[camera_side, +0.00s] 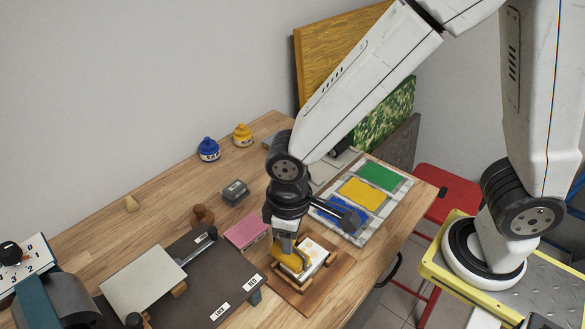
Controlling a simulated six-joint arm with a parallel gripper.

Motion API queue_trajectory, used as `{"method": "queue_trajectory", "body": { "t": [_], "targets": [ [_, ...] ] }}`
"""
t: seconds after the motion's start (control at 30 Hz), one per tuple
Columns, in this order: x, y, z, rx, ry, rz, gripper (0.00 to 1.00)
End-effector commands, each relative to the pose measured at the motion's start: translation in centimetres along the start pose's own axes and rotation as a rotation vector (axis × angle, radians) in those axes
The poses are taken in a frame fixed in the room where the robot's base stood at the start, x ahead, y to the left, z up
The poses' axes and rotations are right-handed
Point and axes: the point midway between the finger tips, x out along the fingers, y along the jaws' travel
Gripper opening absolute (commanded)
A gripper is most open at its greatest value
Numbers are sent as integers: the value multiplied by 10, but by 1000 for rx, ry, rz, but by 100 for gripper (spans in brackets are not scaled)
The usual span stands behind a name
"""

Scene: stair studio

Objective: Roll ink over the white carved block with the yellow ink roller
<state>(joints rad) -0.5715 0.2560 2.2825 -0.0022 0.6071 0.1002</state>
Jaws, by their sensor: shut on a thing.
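My gripper (286,243) points down near the front right of the wooden table. It is shut on the yellow ink roller (295,261), whose yellow frame shows below the jaws. The white carved block (314,254) sits in a wooden holder (311,291) on the table. The roller is at the left part of the block, over or on it; I cannot tell whether it touches. My gripper and the roller hide part of the block.
An ink slab with green, yellow and blue patches (361,193) lies behind and right. A pink block (246,231) is close left of my gripper. A dark press bed (215,270) fills the front left. Blue (208,150) and yellow (243,135) ink pots stand at the back.

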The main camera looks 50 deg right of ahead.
Motion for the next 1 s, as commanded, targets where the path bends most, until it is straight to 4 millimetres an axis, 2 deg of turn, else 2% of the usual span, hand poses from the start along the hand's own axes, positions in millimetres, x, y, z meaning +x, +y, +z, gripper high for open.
{"method": "queue_trajectory", "body": {
  "t": [0.4,1.0],
  "targets": [
    [31,0,0,-1,0,-1,0],
    [37,0,0,-1,2,-2,0]
  ]
}}
